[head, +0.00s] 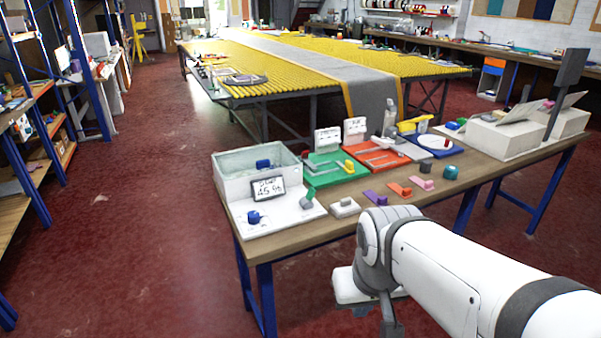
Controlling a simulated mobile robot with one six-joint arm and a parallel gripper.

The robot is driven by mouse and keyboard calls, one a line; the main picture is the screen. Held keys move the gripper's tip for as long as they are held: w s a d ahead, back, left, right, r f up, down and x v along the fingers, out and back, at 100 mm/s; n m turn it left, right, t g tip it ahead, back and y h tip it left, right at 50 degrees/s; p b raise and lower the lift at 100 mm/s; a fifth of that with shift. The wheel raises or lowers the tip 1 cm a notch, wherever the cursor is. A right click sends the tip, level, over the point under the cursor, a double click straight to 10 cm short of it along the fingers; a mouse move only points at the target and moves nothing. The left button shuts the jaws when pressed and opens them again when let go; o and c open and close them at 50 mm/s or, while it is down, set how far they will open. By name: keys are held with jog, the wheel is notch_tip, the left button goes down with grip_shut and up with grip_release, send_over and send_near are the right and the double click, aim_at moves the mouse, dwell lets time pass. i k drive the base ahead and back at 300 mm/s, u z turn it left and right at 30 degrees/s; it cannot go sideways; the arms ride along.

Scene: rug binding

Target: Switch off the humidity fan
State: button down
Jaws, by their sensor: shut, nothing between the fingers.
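A clear-walled bin (228,185) stands at the near left corner of the workbench, with a blue item inside. A small display (268,188) reading about 45 % is at its front. A white panel (288,218) lies before the bin, with a blue knob (254,217) at its left and a grey-green lever (307,199) at its right, tilted up. Which of these controls the humidity fan, and its on or off state, I cannot tell. My gripper (378,314) is low in front of the bench, shut and empty, apart from the controls and partly hidden by my arm.
On the bench (335,226) are a green tray (326,173), a red tray (384,163), a white block (345,207) and several small coloured pieces. White boxes (505,137) stand at the right. Red floor (130,230) is clear at left.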

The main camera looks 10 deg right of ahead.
aim_at(311, 193)
jog(key=z, duration=0.25)
jog(key=i, duration=1.3)
jog(key=u, duration=0.3)
